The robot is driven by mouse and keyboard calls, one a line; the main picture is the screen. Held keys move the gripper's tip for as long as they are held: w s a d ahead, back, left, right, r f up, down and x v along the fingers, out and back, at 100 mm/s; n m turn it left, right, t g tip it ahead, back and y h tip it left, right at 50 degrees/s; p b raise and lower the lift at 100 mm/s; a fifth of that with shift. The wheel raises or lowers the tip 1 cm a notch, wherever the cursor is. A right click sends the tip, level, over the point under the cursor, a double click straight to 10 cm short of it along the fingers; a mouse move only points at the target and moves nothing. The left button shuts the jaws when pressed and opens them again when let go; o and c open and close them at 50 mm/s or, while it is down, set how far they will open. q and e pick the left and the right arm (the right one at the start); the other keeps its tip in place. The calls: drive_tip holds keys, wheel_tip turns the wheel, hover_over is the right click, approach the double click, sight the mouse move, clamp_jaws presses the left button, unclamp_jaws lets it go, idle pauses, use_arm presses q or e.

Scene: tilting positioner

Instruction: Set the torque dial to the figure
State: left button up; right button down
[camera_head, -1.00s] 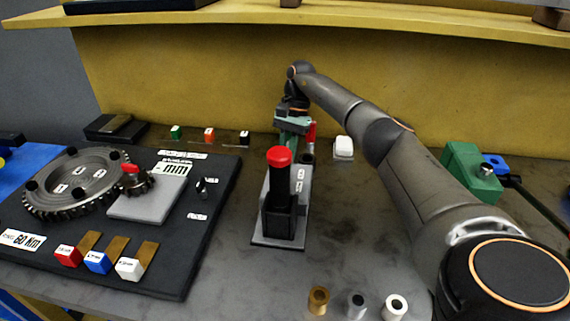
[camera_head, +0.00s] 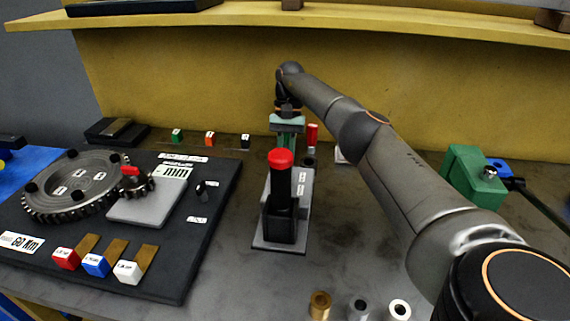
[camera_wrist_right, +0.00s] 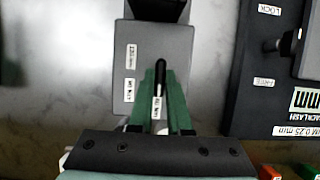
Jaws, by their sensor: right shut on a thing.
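A grey base plate (camera_head: 303,205) with two small labels carries a black post with a red top (camera_head: 281,158) in the middle of the table. The plate also shows in the right wrist view (camera_wrist_right: 122,38). My right gripper (camera_head: 288,140) is behind the post, its fingertips partly hidden. In the right wrist view, its green fingers (camera_wrist_right: 160,78) are shut on a slim black lever (camera_wrist_right: 161,68) with a white label, at the plate's edge. I cannot tell whether this lever is the torque dial. A white card reading 60 Nm (camera_head: 20,242) lies at the left. My left gripper is not in view.
A black board (camera_head: 180,255) at the left bears a gear ring (camera_head: 75,188), a grey block and red, blue and white tabs. A red-topped piece (camera_head: 312,135) stands close beside my right gripper. Several small cylinders (camera_head: 358,308) stand at the front. A yellow wall (camera_head: 200,75) closes the back.

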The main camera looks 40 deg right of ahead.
drive_tip(key=c, duration=0.9)
unclamp_jaws()
drive_tip(key=shift+o, duration=0.2)
